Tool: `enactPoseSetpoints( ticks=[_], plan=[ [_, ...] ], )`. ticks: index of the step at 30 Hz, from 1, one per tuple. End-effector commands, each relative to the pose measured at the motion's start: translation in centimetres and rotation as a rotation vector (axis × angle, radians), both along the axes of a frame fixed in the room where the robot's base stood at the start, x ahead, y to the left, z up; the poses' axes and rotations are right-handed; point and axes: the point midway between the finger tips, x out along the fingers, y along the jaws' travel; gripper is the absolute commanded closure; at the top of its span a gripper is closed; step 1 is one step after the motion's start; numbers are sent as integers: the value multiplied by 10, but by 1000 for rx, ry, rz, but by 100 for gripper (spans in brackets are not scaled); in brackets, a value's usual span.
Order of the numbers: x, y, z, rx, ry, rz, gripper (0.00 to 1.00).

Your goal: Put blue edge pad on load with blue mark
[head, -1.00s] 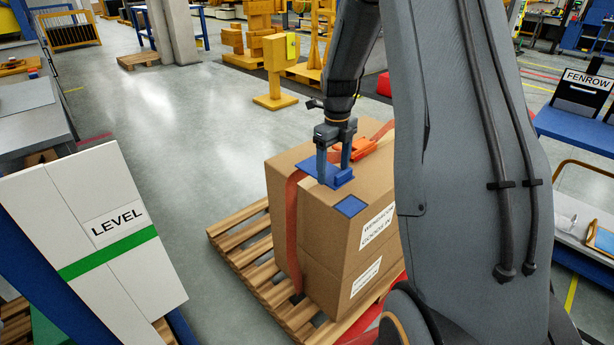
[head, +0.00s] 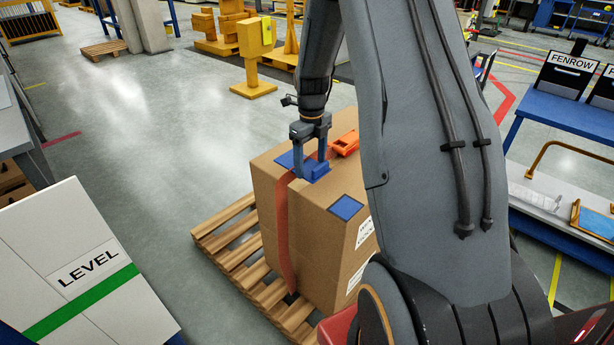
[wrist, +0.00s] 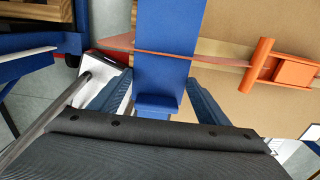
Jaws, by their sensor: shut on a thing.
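The blue edge pad (head: 291,160) is a flat blue plate with a raised block, and it fills the middle of the wrist view (wrist: 166,28). My gripper (head: 311,168) is shut on its block, over the top of the load near the left edge. The load (head: 322,245) is a large brown carton with a blue square mark (head: 346,207) on its top, right of and nearer than the pad. A red-orange strap (head: 283,240) runs up its side and across the top, meeting the pad. A thin orange line crosses the pad in the wrist view. I cannot tell whether the pad touches the carton.
An orange buckle (head: 345,143) sits on the strap behind the gripper. The carton stands on a wooden pallet (head: 230,240). A white LEVEL panel (head: 85,270) is at lower left. A blue FENROW table (head: 570,122) is at right. The floor left of the pallet is clear.

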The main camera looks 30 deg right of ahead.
Motion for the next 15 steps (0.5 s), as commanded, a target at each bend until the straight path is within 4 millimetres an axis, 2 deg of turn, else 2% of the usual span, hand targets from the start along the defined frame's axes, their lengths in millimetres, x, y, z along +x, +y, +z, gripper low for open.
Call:
enactPoseSetpoints(
  ticks=[15],
  plan=[
    [0,1,-58,0,0,2,54]
  ],
)
